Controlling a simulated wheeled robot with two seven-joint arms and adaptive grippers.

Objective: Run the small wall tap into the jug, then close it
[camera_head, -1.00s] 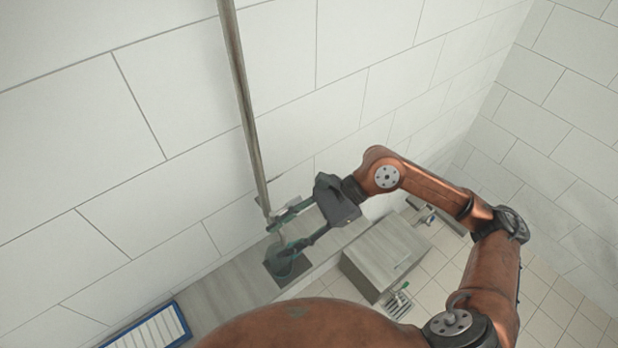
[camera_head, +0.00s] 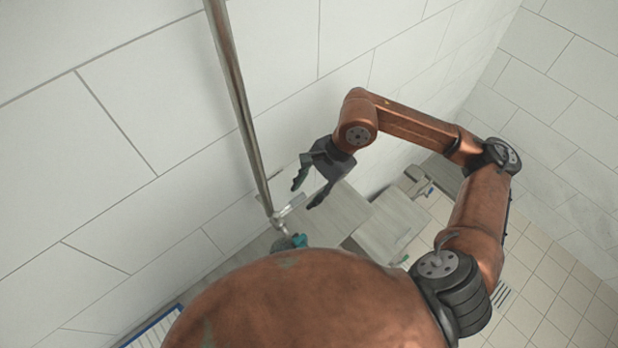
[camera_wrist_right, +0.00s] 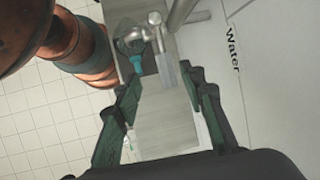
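The small metal tap (camera_head: 282,214) sits at the foot of the wall pipe; it also shows in the right wrist view (camera_wrist_right: 156,42). Just below it is a grey, rounded vessel, which looks like the jug (camera_head: 284,243), with a teal part beside it. The jug shows in the right wrist view (camera_wrist_right: 129,38) too, beside the tap. Its base is hidden by my copper body in the head view. I cannot make out flowing water or a fill level. My right gripper (camera_head: 306,194) is open and empty, apart from the tap. My left gripper is not seen.
A vertical metal pipe (camera_head: 238,95) runs down the tiled wall. A grey box (camera_head: 393,222) stands to the right, above the tiled floor. A blue-edged panel (camera_head: 155,328) lies at the lower left. The wall bears a "Water" label (camera_wrist_right: 232,48).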

